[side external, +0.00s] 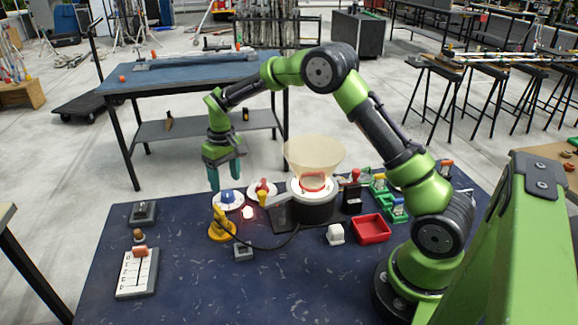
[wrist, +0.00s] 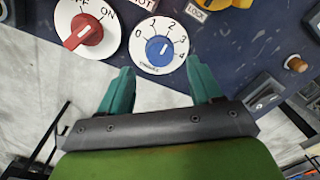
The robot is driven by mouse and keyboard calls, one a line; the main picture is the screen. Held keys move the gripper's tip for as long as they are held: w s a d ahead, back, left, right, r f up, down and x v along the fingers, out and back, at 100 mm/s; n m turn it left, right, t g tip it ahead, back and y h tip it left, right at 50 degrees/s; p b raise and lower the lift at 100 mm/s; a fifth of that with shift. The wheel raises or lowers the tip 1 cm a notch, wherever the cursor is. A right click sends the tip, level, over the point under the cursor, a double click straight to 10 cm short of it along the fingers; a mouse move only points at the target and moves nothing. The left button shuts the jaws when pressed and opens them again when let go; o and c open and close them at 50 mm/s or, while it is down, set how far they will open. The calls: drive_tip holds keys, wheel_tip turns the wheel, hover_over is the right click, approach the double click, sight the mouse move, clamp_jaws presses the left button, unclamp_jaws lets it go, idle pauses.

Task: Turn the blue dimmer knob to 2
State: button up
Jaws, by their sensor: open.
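The blue dimmer knob (wrist: 159,50) sits in the middle of a round white dial (wrist: 143,66) marked 0 to 4. A short pale mark shows on the knob, but I cannot tell surely which number it points at. In the side external view the blue knob (side external: 227,196) is on its white dial on the table. My gripper (side external: 227,181) is open and empty, pointing down above and close to the dial. In the wrist view my gripper (wrist: 161,68) has its teal fingers apart, one on each side of the dial's lower edge, not gripping the knob.
A red knob on a white ON dial (wrist: 83,30) is beside the blue one. A yellow part (side external: 221,225) with a cable stands in front. A funnel over a round base (side external: 318,211) stands to the right.

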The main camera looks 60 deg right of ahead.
sight(232, 193)
wheel_tip(232, 193, up, 13)
drive_tip(key=shift+d, duration=0.35)
drive_tip(key=shift+f, duration=0.1)
drive_tip(key=s+a+r+m+t, duration=0.1)
drive_tip(key=s+a+r+t, duration=0.1)
drive_tip(key=s, duration=1.2)
drive_tip(key=s+a+r+m+t+y, duration=0.1)
drive_tip(key=s+a+r+t, duration=0.2)
drive_tip(key=s, duration=1.1)
drive_tip(key=shift+a+r+m+t, duration=0.3)
drive_tip(key=shift+a+m+t, duration=0.1)
drive_tip(key=shift+a+t, duration=0.7)
